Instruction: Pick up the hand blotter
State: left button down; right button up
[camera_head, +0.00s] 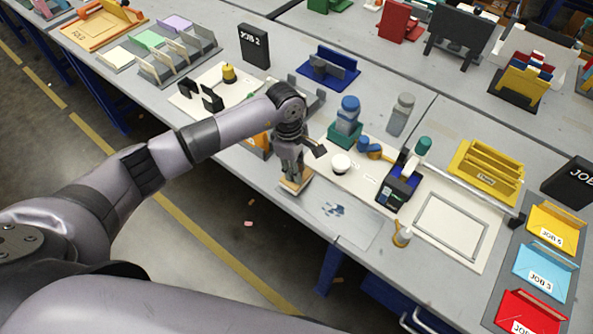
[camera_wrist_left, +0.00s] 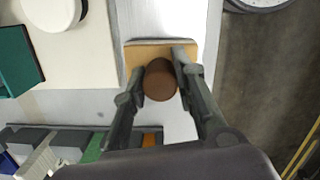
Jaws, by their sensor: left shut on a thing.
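The hand blotter has a tan board base and a round brown knob. In the head view, its base (camera_head: 293,186) is near the table's front edge, just below my left gripper (camera_head: 292,172). In the left wrist view, the brown knob of the hand blotter (camera_wrist_left: 160,82) lies between the fingers of my left gripper (camera_wrist_left: 158,68), with the tan base beyond it. The fingers are shut on the knob. I cannot tell whether the base touches the table. My right gripper is out of view.
A pale sheet with blue marks (camera_head: 350,222) lies right of the blotter. A white round pot (camera_head: 341,163), a blue-topped bottle (camera_head: 349,110) and a black device (camera_head: 400,187) stand behind it. Coloured job trays (camera_head: 543,264) are at the far right. The floor is in front.

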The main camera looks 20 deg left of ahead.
pick_arm(q)
notch_tip(320, 180, up, 19)
jog(key=b, duration=0.3)
jog(key=shift+b, duration=0.4)
jog(key=shift+r, duration=0.1)
